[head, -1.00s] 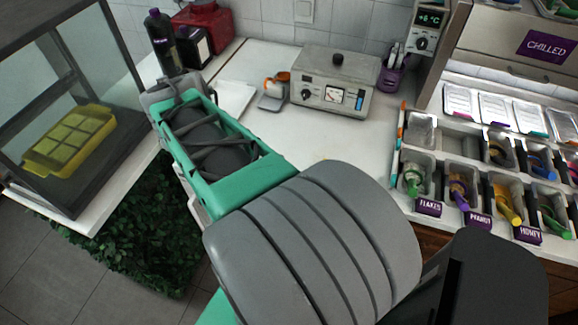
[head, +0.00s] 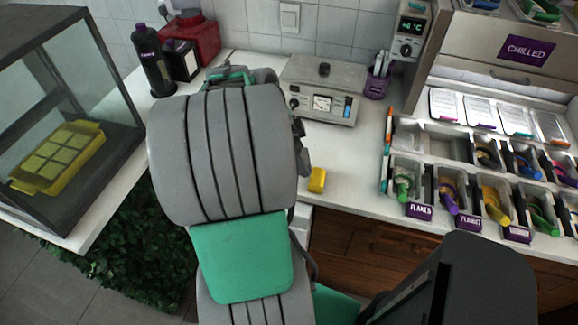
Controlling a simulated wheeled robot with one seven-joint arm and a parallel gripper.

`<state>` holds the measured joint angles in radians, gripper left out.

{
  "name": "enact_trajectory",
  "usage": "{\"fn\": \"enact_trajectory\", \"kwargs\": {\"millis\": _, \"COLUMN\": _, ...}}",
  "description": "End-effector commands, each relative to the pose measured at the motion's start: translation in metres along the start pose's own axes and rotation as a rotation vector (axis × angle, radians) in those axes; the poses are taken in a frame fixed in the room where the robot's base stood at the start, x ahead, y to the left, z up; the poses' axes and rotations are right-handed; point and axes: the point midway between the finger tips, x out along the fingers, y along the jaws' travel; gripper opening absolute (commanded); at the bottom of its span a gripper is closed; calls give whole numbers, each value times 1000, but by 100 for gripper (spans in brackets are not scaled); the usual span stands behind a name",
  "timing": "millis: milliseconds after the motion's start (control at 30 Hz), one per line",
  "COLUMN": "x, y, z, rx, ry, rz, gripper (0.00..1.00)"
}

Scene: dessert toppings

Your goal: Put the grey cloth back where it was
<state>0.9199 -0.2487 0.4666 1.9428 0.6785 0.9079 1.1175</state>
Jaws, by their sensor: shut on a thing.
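My arm rises through the middle of the head view, and its large grey link covers part of the counter. My gripper's fingers are hidden behind it. A dark part of my arm's far end shows at the link's right edge, but no jaws can be made out. The grey cloth is not visible anywhere in this view. Whether it is in my gripper cannot be seen.
A yellow block (head: 317,180) lies near the counter's front edge. A metal device (head: 324,92) stands at the back. Topping bins (head: 408,172) fill the right side. A dark bottle (head: 152,62) and a glass case (head: 62,120) are left.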

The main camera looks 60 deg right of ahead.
Motion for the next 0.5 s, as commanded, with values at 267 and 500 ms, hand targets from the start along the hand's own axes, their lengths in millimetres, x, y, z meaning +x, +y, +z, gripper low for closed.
{"fn": "enact_trajectory", "kwargs": {"millis": 267, "x": 37, "y": -33, "z": 40, "rx": -3, "ry": 0, "rz": 2, "gripper": 23}}
{"fn": "enact_trajectory", "kwargs": {"millis": 500, "x": 64, "y": -38, "z": 56, "rx": -3, "ry": 1, "rz": 4, "gripper": 23}}
